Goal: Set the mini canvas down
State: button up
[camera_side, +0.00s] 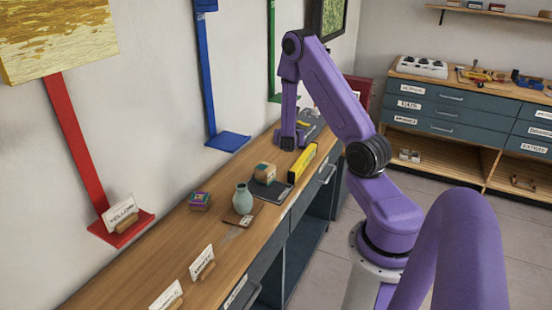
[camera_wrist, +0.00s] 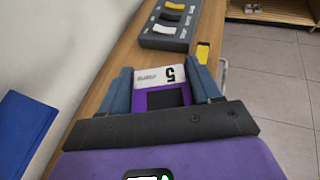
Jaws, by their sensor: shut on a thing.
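My gripper (camera_wrist: 160,71) is shut on a small flat piece, which I take to be the mini canvas (camera_wrist: 174,76). It has a white strip with an upside-down 5 and small print, and a dark square framed in purple. It sits between the two blue-grey fingers in the wrist view. In the side view my gripper (camera_side: 288,143) points down over the far part of the wooden counter (camera_side: 150,262), near the wall. The held piece cannot be made out there, and I cannot tell whether it touches the counter.
A grey box with coloured switches (camera_wrist: 172,24) is just beyond my gripper. A yellow bar (camera_side: 302,163) lies along the front edge. Nearer stand a wood-and-teal block (camera_side: 265,172) on a dark slab, a green vase (camera_side: 243,198) and a purple box (camera_side: 199,201). Blue (camera_side: 228,141) and red wall stands line the left.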

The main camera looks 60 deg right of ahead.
jog(key=shift+w+d+f, duration=0.1)
jog(key=shift+f, duration=0.15)
jog(key=w+d+f, duration=0.4)
jog(key=w+d, duration=0.2)
jog(key=w, duration=0.1)
send_over(276, 156)
jog(key=f, duration=0.5)
jog(key=shift+s+a+f, duration=0.15)
jog(key=shift+s, duration=0.05)
jog(key=shift+w+f, duration=0.1)
jog(key=shift+f, duration=0.1)
jog(key=shift+w+f, duration=0.1)
jog(key=shift+f, duration=1.5)
jog(key=shift+f, duration=0.1)
jog(key=o, duration=1.1)
jog(key=shift+o, duration=0.2)
